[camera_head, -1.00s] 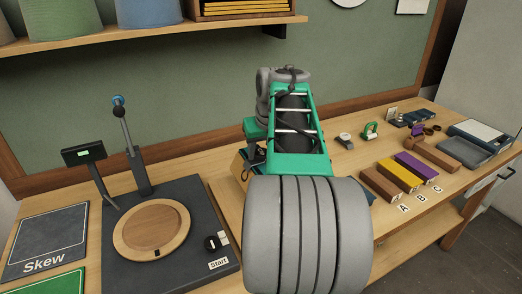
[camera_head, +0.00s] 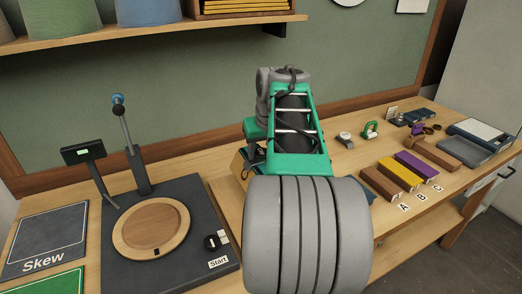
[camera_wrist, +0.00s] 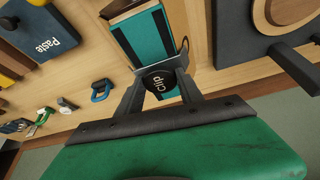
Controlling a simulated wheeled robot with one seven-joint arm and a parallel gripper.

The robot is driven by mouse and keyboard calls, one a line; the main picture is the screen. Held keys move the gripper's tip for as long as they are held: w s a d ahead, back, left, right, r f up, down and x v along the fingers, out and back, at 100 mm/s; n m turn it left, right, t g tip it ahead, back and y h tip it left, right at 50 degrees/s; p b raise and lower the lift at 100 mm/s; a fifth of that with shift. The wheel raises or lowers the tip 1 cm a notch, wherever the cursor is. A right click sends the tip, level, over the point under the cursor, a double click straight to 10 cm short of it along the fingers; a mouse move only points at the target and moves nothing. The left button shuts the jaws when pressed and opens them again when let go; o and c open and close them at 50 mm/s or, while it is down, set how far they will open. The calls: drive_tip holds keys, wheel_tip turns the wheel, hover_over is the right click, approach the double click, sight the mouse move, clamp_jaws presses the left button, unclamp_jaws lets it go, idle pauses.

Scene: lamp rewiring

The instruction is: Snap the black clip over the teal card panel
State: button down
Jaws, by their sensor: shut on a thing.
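The black clip (camera_wrist: 159,83), a round dark piece lettered "clip", is between the fingers of my gripper (camera_wrist: 158,90) in the wrist view. My gripper is shut on it. The teal card panel (camera_wrist: 145,45) lies just beyond the clip, in or on a wooden holder with a brown edge. The clip is at the panel's near end; whether it touches or straddles the panel I cannot tell. In the head view my arm hides the clip and most of the panel.
A dark press base with a round wooden plate (camera_head: 124,225) stands left of my arm in the head view. Brown, yellow (camera_head: 398,172) and purple blocks lie to the right, behind labels A, B and C. A green-handled piece (camera_head: 370,129) sits farther back.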

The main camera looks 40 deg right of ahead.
drive_tip(key=shift+f, duration=0.2)
drive_tip(key=c, duration=0.7)
unclamp_jaws()
drive_tip(key=shift+o, duration=0.3)
drive_tip(key=o, duration=0.4)
drive_tip(key=shift+r, duration=0.2)
drive_tip(key=shift+r+p, duration=3.45)
drive_tip(key=shift+r, duration=0.55)
